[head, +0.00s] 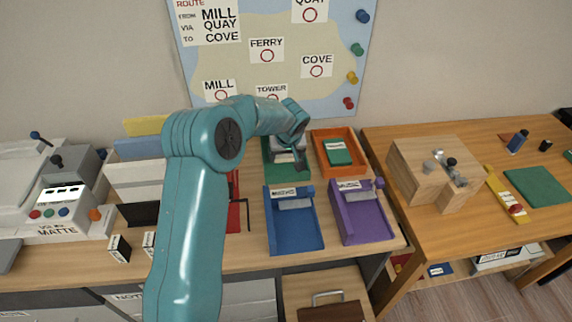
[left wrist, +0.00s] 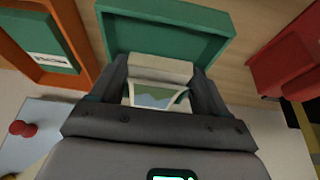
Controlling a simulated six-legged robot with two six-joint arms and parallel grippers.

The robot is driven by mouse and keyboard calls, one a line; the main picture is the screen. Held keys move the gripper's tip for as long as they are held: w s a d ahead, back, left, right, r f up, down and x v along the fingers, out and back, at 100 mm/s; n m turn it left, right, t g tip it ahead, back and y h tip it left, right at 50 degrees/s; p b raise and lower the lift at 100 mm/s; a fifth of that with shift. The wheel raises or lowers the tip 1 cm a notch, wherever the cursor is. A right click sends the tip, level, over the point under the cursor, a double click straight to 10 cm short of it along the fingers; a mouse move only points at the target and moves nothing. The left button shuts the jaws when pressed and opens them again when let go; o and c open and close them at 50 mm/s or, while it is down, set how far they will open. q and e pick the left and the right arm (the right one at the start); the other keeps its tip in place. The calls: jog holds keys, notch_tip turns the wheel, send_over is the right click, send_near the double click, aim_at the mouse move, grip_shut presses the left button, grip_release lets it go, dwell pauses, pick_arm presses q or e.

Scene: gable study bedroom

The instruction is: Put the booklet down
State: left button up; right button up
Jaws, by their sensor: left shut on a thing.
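My left gripper (head: 290,160) reaches over the green tray (head: 274,174) at the back of the desk. In the left wrist view my left gripper (left wrist: 158,95) is shut on a booklet (left wrist: 155,98) with a pale border and a blue-and-green picture. The green tray (left wrist: 215,47) lies just beyond the fingertips there. A pale block (left wrist: 160,68) shows between the fingers. I cannot tell whether the booklet touches the tray. In the head view the arm and gripper hide much of the tray. My right gripper is not in view.
An orange tray (head: 354,168) holding a green booklet (head: 338,152) stands to the right. Blue (head: 296,236) and purple (head: 364,224) trays stand in front. A machine (head: 60,205) is at left. A wooden block (head: 415,165) stands on the right table.

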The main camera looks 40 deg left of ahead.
aim_at(286, 169)
pick_arm(q)
notch_tip(286, 169, down, 5)
jog(key=shift+r, duration=0.3)
jog(key=o, duration=1.1)
jog(key=shift+o, duration=0.2)
jog(key=v, duration=1.2)
jog(key=shift+b, duration=0.3)
jog(key=shift+d, duration=0.1)
